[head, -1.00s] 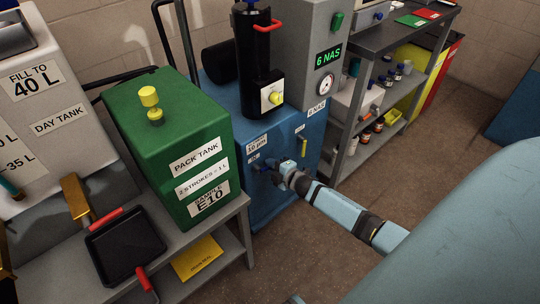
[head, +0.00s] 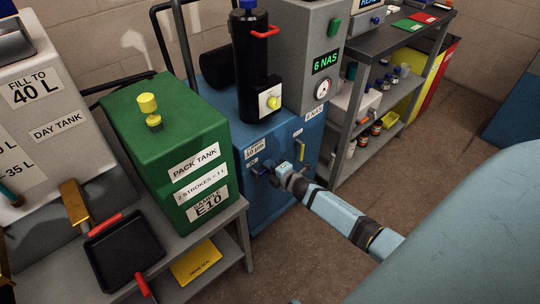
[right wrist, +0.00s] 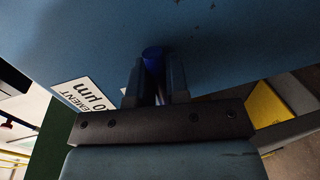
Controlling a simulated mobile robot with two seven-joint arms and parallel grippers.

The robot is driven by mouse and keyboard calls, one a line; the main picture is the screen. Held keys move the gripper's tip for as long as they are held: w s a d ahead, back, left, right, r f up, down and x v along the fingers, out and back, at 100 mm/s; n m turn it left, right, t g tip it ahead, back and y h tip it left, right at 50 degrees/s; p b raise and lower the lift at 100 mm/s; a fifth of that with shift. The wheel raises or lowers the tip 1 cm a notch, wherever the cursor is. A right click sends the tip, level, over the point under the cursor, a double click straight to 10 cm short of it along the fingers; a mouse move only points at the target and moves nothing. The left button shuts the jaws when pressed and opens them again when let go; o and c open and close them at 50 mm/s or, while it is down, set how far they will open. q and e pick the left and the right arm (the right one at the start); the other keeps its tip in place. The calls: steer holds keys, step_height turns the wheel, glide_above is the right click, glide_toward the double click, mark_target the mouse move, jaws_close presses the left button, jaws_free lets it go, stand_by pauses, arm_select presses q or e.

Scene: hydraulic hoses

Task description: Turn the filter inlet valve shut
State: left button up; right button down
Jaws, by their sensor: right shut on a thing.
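The blue filter cart (head: 270,210) stands in the middle of the head view. A small blue valve handle, taken as the filter inlet valve, is on its front face below the white labels, mostly hidden by my right gripper (head: 277,170). In the right wrist view, the blue handle (right wrist: 153,59) shows between the fingers of my right gripper (right wrist: 157,90), which are shut on it. How far the handle is turned is hidden. My left gripper is in neither view.
A yellow handle (head: 302,150) is on the same face, right of my gripper. The green pack tank (head: 160,150) stands on a grey bench at left, beside a black tray (head: 125,255). A grey shelf unit (head: 345,135) is at right. Brown floor is open in front.

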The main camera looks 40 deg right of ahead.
steer(key=c, duration=1.4)
jaws_free()
steer(key=shift+s, duration=0.1)
arm_select(q)
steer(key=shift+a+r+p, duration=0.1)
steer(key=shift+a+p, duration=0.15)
steer(key=shift+p, duration=0.95)
arm_select(e)
steer(key=v, duration=1.3)
steer(key=shift+s+r, duration=0.2)
steer(key=shift+s, duration=0.15)
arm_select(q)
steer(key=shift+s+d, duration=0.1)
